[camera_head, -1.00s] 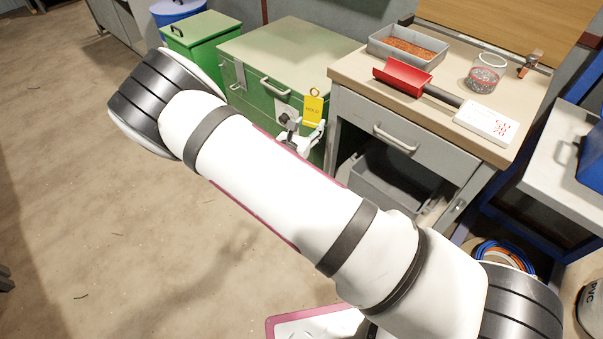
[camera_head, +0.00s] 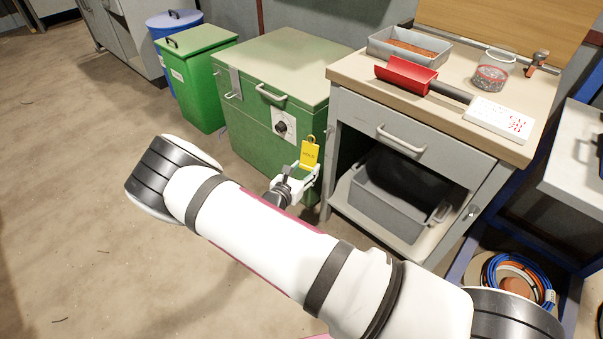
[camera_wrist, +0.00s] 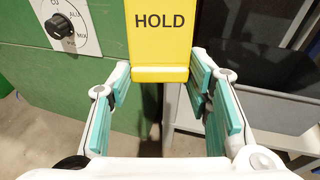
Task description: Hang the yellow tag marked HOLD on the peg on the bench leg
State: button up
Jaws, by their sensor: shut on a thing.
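The yellow tag marked HOLD (camera_head: 310,155) is upright in my gripper (camera_head: 303,180), with a small ring at its top. In the wrist view the tag (camera_wrist: 161,32) stands between my gripper's teal-padded fingers, its lower edge near the fingertips. The bench (camera_head: 340,100) is close by on the right, and its near left leg (camera_head: 329,165) is just right of the tag. The tag and fingers cover part of what lies behind.
A green box with a dial (camera_head: 284,125) stands behind the tag. The bench has an open lower shelf with a grey bin (camera_head: 395,200). A red scoop (camera_head: 407,76) and a grey tray (camera_head: 378,49) are on top. The floor at left is clear.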

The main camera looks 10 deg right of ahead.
jog(key=w+d+f+b, duration=0.1)
jog(key=w+d+b, duration=0.1)
jog(key=w+d, duration=0.2)
jog(key=shift+w+d+f, duration=0.25)
jog(key=shift+w+d, duration=0.1)
jog(key=shift+d, duration=0.9)
dwell(0.6)
jog(key=o, duration=0.9)
jog(key=shift+o, duration=0.2)
